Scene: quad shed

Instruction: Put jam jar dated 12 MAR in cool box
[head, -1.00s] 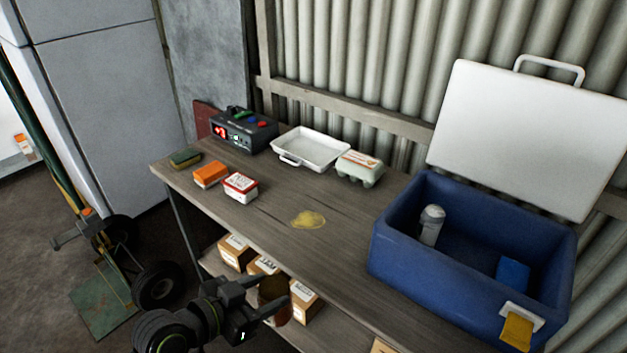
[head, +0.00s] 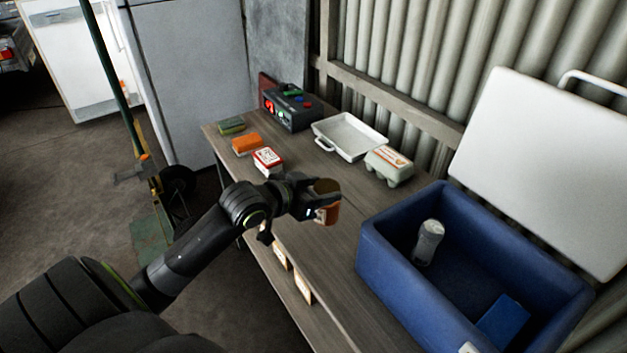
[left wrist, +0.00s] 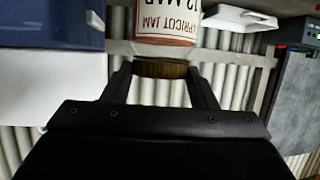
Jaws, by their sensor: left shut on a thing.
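My left gripper (head: 316,196) is shut on the jam jar (head: 328,213), which it holds upright, lid up, above the bench. In the left wrist view the jar (left wrist: 163,24) shows between the gripper fingers (left wrist: 160,78), its brown lid between them. Its white label appears upside down there and reads "APRICOT JAM" and "12 MAR". The blue cool box (head: 384,262) stands open on the bench to the right of the jar, its white lid (head: 545,165) raised. A grey-white bottle (head: 428,243) and a blue block (head: 503,321) are inside. My right gripper is not in view.
A white tray (head: 349,154) and an egg carton (head: 388,180) stand at the back of the bench (head: 302,232). A red-and-white box (head: 267,160), an orange box (head: 246,146), a green sponge-like block (head: 231,126) and a dark device with red digits (head: 289,110) are farther left.

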